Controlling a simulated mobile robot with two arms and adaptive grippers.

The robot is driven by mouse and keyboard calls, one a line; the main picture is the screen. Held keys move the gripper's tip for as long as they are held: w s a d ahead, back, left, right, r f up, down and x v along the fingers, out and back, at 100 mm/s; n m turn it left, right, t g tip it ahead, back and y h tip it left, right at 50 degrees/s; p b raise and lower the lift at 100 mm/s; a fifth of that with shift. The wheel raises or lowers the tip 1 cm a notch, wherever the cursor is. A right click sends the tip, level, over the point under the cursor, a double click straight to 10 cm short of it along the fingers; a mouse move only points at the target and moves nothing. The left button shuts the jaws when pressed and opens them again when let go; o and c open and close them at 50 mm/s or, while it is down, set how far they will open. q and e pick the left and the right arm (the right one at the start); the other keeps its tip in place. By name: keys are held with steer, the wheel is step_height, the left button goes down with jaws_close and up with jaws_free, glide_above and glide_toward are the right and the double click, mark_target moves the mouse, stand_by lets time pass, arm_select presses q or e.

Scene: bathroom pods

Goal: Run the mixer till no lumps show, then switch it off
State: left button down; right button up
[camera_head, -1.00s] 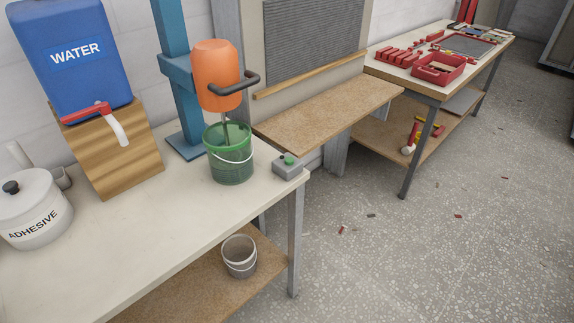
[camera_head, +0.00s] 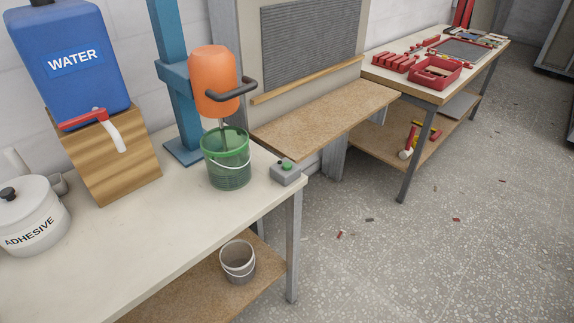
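The orange mixer (camera_head: 213,80) with a dark handle hangs on a blue stand (camera_head: 176,90) at the back of the bench. Its shaft reaches down into a green bucket (camera_head: 227,170) with a white wire handle. The bucket's contents are hidden by its wall, so I cannot tell whether there are lumps. A grey switch box (camera_head: 285,174) with a green button (camera_head: 287,165) sits to the right of the bucket, near the bench's right end. Neither of my grippers is in view.
A blue water container (camera_head: 70,60) with a red tap sits on a wooden block at left. A white adhesive pot (camera_head: 30,215) stands on the bench (camera_head: 150,230). A second table (camera_head: 425,92) holds a red tray; the floor between is mostly open.

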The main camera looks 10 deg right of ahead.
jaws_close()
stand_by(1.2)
